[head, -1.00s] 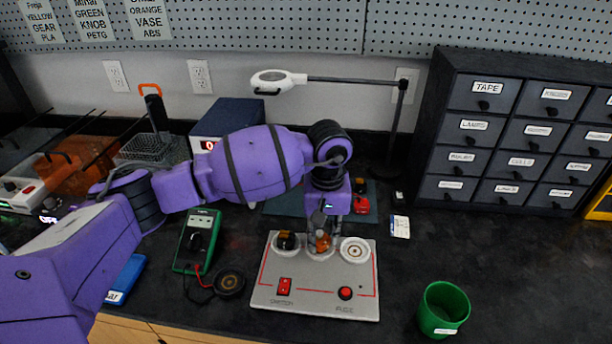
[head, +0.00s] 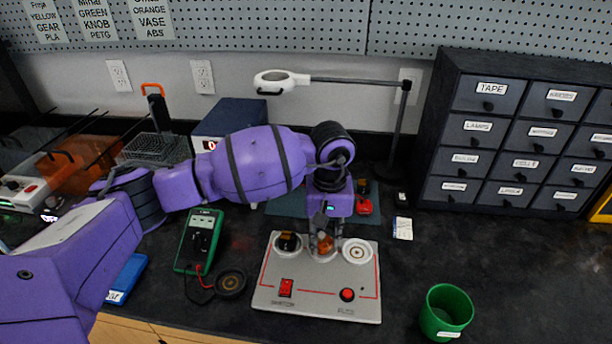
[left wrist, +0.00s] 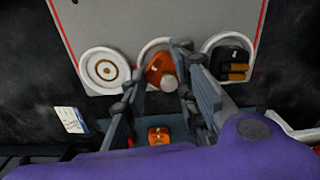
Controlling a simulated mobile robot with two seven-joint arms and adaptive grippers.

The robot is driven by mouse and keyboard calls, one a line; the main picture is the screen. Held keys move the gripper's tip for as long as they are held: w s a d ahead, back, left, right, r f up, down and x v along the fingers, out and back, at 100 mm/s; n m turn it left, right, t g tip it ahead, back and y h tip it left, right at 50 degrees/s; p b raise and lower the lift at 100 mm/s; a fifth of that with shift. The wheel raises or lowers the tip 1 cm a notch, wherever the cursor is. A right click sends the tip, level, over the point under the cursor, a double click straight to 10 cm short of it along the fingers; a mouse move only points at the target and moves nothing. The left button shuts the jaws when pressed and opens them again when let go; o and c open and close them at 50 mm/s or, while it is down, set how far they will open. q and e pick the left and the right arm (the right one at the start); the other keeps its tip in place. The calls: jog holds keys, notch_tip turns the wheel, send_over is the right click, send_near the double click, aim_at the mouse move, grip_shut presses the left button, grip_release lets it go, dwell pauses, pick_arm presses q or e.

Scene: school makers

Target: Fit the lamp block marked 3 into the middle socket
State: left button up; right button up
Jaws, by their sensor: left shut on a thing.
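The grey panel (head: 330,300) lies on the bench with three round white sockets in a row. My left gripper (head: 323,240) comes down over the middle socket (head: 325,256), shut on an orange lamp block (left wrist: 154,70). The block is at the middle socket, between the fingers in the left wrist view. I cannot tell whether it is fully seated, and no number is readable on it. The left socket in the head view holds a dark block with amber parts (head: 288,242). The right socket (head: 357,251) is empty. My right gripper is not in view.
A red block (head: 364,207) lies on the dark mat behind the panel. A green multimeter (head: 197,240) and a round dark disc (head: 230,283) lie left. A green cup (head: 446,311) stands front right. A drawer cabinet (head: 520,140) stands back right.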

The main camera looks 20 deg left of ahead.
aim_at(326, 240)
pick_arm(q)
jog(key=shift+f, duration=0.45)
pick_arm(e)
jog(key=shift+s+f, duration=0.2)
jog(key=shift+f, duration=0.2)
pick_arm(q)
jog(key=o, duration=0.8)
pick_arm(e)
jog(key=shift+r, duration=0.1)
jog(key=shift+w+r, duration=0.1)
pick_arm(q)
jog(key=shift+r, duration=0.25)
jog(key=shift+w+r+p, duration=0.1)
jog(key=shift+r+p, duration=1.2)
jog(key=shift+r, duration=2.5)
notch_tip(326, 240, up, 3)
jog(key=shift+p, duration=0.55)
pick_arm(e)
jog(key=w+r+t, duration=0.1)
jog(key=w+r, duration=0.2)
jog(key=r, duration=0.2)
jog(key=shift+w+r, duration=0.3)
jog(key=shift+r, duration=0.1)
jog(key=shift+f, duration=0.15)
